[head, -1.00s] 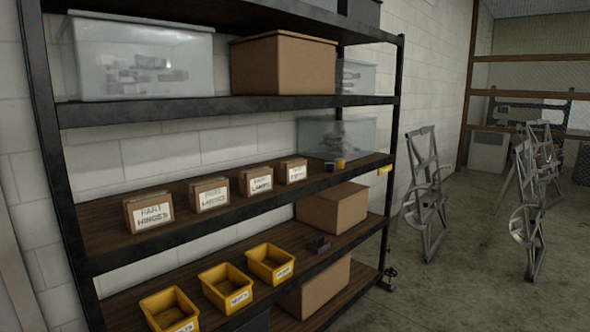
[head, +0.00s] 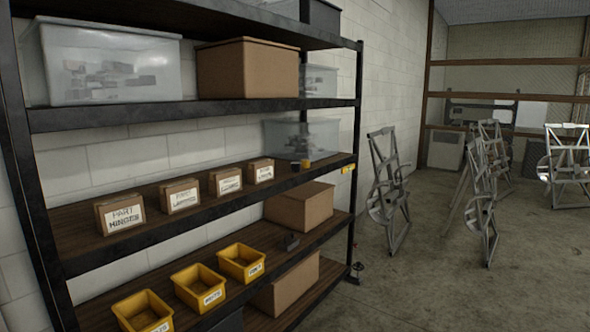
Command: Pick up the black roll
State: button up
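A small black roll (head: 295,166) stands on the middle shelf board (head: 215,203), toward its right end. My gripper is not in view.
Several small labelled cartons (head: 180,197) stand left of the rolls. A clear bin (head: 283,138) is behind them.

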aim_at(295, 166)
jog(key=i+z, duration=0.15)
jog(key=i, duration=1)
